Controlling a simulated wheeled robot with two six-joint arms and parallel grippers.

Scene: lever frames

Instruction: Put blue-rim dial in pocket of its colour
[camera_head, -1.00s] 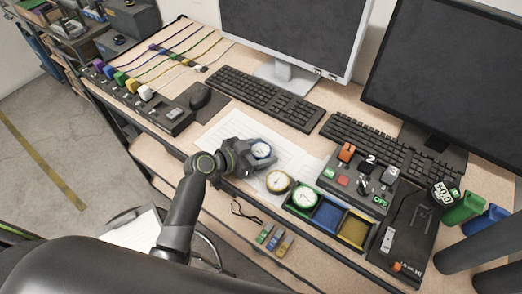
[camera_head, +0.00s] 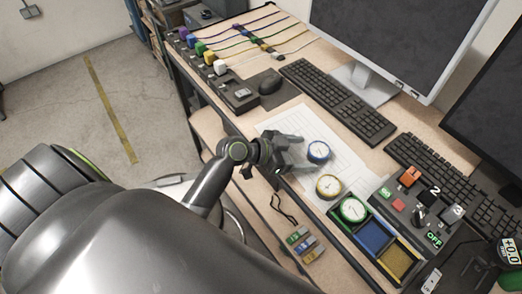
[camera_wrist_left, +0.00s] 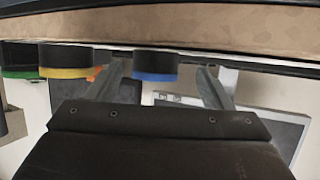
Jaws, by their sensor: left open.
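The blue-rim dial (camera_head: 318,151) has a white face and rests on the white paper sheet. My left gripper (camera_head: 300,150) is open, low over the paper at the dial's left side. In the left wrist view the blue-rim dial (camera_wrist_left: 155,66) shows between the two spread fingers, closer to the left one in the picture. The tray's blue pocket (camera_head: 372,237) is empty. The green pocket beside it holds a green-rim dial (camera_head: 353,210). The yellow pocket (camera_head: 398,262) is empty. A yellow-rim dial (camera_head: 329,186) lies near the tray. My right gripper is out of view.
A switch box (camera_head: 420,205) stands right of the tray. Keyboards (camera_head: 335,103) and monitors stand behind. A mouse (camera_head: 270,85) and a block of coloured plugs (camera_head: 232,92) are at the far left. Small coloured blocks (camera_head: 305,243) lie near the front.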

